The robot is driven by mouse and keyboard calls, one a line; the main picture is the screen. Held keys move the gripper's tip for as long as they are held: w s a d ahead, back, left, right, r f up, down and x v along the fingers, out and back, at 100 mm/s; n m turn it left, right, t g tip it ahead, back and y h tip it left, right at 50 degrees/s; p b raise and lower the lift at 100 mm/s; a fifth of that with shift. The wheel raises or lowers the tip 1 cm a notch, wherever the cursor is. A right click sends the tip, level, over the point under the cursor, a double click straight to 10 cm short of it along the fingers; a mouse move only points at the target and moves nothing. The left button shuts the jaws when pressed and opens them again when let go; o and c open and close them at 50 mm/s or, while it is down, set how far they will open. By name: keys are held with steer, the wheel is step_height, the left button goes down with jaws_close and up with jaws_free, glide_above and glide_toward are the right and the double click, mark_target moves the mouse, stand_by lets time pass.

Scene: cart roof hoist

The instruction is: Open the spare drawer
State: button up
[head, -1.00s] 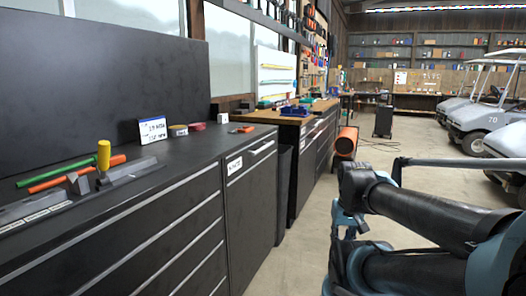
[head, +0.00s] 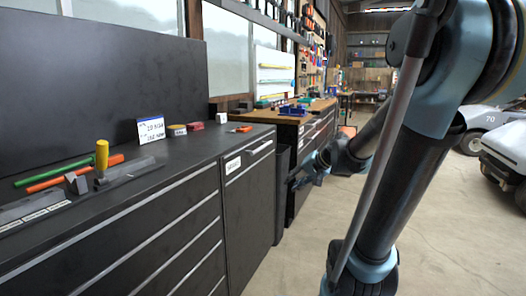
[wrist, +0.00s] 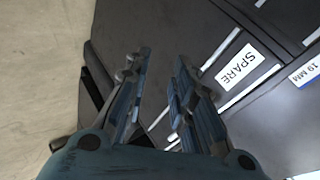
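The spare drawer (head: 248,160) is at the top of the dark cabinet's right end in the head view and looks shut. It has a bright bar handle (head: 262,147) and a white label. In the wrist view the label reads SPARE (wrist: 238,68), turned upside down and slanted. My gripper (head: 298,180) is right of the drawer front in the head view, apart from it, over the aisle side. In the wrist view my gripper (wrist: 160,80) is open, with nothing between its fingers. The fingers and palm hide part of the cabinet front.
The dark worktop (head: 195,150) holds a green rod (head: 55,171), an orange rod (head: 75,174), a yellow-handled tool (head: 102,158) and a sign card (head: 151,130). A dark bin (head: 282,190) stands beside the cabinet. The concrete floor (head: 300,260) before the cabinet is clear. Carts (head: 503,155) stand at right.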

steer(key=w+a+r+m+t+y, duration=0.2)
steer(key=w+r+y, duration=0.15)
steer(key=w, duration=0.75)
steer(key=m+t, duration=0.3)
glide_toward(262, 147)
steer(key=shift+y, duration=0.45)
steer(key=x, duration=0.7)
steer(key=w+d+f+x, duration=0.1)
steer(key=x, duration=0.3)
steer(key=shift+w, duration=0.1)
